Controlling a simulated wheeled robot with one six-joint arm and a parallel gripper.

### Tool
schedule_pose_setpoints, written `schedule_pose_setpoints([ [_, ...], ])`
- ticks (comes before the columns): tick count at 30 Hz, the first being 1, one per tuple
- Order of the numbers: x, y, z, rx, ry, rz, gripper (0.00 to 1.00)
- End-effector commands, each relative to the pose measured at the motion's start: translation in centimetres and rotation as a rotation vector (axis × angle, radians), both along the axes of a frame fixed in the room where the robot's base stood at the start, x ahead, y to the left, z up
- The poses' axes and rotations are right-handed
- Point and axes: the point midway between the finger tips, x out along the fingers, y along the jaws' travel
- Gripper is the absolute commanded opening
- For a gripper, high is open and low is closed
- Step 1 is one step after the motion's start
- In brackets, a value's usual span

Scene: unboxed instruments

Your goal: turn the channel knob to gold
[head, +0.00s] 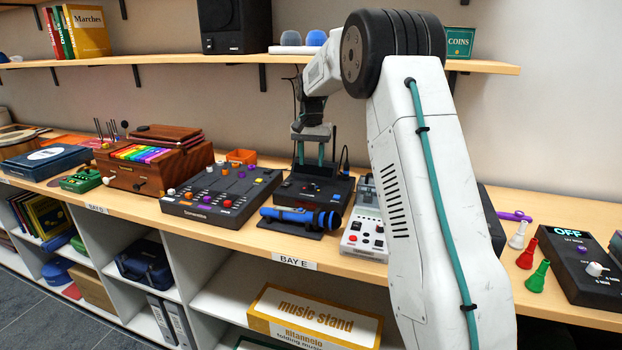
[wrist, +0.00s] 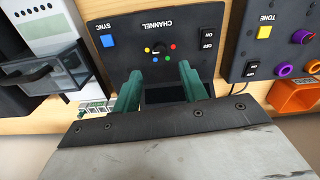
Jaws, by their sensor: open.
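The channel knob (wrist: 159,48) is a small dark knob on a black panel, labelled CHANNEL, which appears upside down in the wrist view. Several small coloured dots sit around it, among them red, green, blue and a yellow or gold one. I cannot make out where the knob points. The black device (head: 313,191) stands on the shelf counter in the head view. My gripper (wrist: 160,72) is open and empty, its two green fingers apart over the panel near the knob. In the head view my gripper (head: 312,158) hangs over the device's back part.
The panel also has a blue SYNC button (wrist: 107,41) and an ON/OFF switch (wrist: 209,38). A TONE device (wrist: 266,45) is beside it. In the head view a blue microphone (head: 300,217) lies in front, a grey mixer (head: 222,193) left, and a white device (head: 366,225) right.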

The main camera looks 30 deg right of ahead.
Motion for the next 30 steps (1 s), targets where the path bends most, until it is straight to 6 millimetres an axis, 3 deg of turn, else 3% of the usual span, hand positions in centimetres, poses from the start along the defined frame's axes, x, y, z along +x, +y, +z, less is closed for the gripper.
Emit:
schedule_pose_setpoints([
  [3,0.0,0.0,0.0,0.000,0.000,0.182,0.43],
  [8,0.0,0.0,-0.4,0.001,0.001,0.288,0.43],
  [21,0.0,0.0,-6.7,0.001,0.003,0.291,0.43],
  [30,0.0,0.0,-7.8,0.000,0.000,0.290,0.43],
])
